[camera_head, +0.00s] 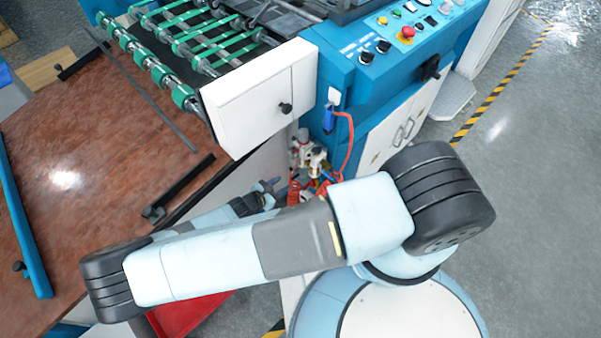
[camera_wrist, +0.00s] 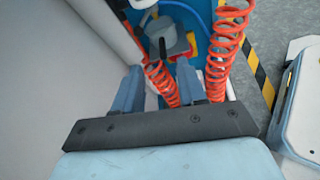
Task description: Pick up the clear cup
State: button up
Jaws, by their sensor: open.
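I cannot make out a clear cup in either view. My gripper (camera_wrist: 159,68) is open in the wrist view, its two blue-grey fingers apart with no object visibly held. Between and beyond the fingers are a red coiled hose (camera_wrist: 162,84) and a grey rounded fitting (camera_wrist: 168,42). In the head view my gripper (camera_head: 270,187) is partly hidden behind my forearm. It is beside the machine's lower corner, close to a cluster of white and metal air fittings (camera_head: 308,155).
The blue and white laminating machine (camera_head: 262,95) stands close above. A second red coiled hose (camera_wrist: 227,50) hangs to the right of the fingers. A reddish-brown table (camera_head: 100,190) fills the left. A red tray (camera_head: 190,314) is below my arm. Open grey floor (camera_head: 530,130) lies right.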

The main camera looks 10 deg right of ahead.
aim_at(293, 179)
jog(key=shift+s+x, duration=0.25)
jog(key=shift+x, duration=3.6)
jog(key=shift+c, duration=0.5)
grip_shut()
